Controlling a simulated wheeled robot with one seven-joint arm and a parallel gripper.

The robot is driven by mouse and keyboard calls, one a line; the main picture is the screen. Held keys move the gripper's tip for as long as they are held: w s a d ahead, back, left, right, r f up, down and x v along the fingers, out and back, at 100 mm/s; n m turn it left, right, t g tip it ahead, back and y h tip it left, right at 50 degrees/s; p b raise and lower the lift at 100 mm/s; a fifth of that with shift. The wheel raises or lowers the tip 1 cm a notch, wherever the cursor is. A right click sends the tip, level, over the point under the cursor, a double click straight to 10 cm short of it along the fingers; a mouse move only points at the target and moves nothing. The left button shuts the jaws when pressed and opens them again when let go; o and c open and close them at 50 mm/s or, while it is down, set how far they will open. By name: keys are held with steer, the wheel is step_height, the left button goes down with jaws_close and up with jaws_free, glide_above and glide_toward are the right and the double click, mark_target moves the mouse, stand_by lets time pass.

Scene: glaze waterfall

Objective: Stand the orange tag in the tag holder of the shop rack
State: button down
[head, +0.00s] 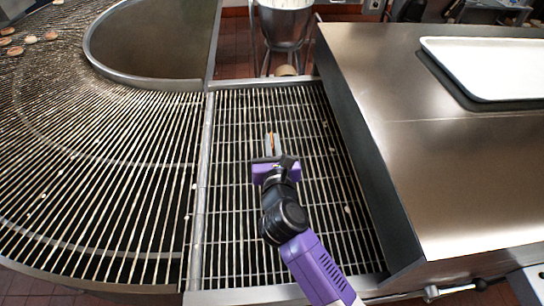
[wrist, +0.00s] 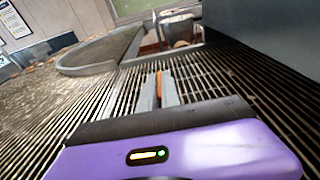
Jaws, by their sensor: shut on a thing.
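My gripper (head: 272,147) is out over the wire grate in the middle of the head view. It is shut on the orange tag (head: 273,138), a thin orange strip between the grey fingers. In the wrist view the tag (wrist: 158,84) shows upright between the fingertips of my gripper (wrist: 158,90), with its lower part hidden by them. I cannot make out the shop rack or its tag holder in either view.
A wire grate (head: 235,220) lies below my arm. A curved wire conveyor (head: 90,190) with several round pastries (head: 15,50) is at left. A steel housing (head: 440,160) with a white tray (head: 490,68) rises at right. A steel hopper (head: 286,22) stands behind the grate.

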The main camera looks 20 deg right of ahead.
steer(key=shift+f+b, duration=0.65)
steer(key=shift+f, duration=2.05)
steer(key=shift+f, duration=0.2)
steer(key=c, duration=1.6)
jaws_free()
steer(key=shift+r, duration=0.1)
steer(key=shift+r, duration=0.15)
steer(key=b+v, duration=0.1)
steer(key=v, duration=1.1)
steer(key=shift+d, duration=0.1)
